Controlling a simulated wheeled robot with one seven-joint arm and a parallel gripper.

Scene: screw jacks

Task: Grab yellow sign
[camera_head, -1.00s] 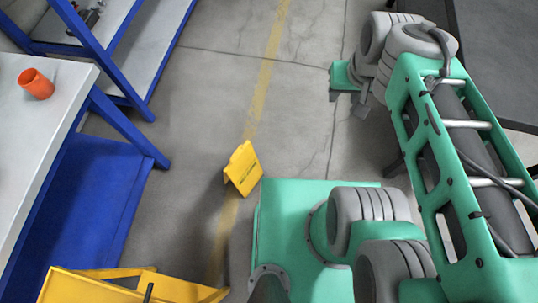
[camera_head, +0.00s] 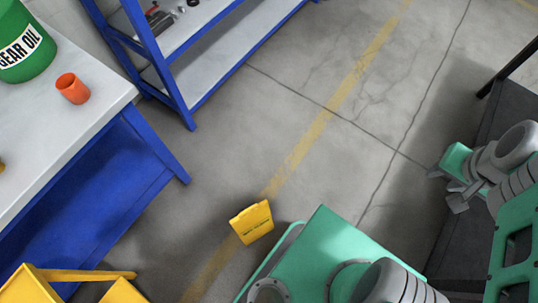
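The yellow sign (camera_head: 252,222) stands on the concrete floor in the lower middle of the head view, on the faded yellow floor line. It is small and folded, with dark print on its face. It is just left of my green base, with a little floor visible between them. My gripper (camera_head: 452,186) appears at the right, at the end of my folded green and grey arm, well away from the sign. Its fingers are small and partly turned away, so I cannot tell whether they are open.
A white-topped blue workbench (camera_head: 105,105) at left holds an orange cup (camera_head: 72,89) and a green gear oil drum (camera_head: 25,45). A blue shelf (camera_head: 180,90) stands behind. A yellow frame (camera_head: 85,276) is at lower left. A dark table (camera_head: 512,95) is at right. The middle floor is clear.

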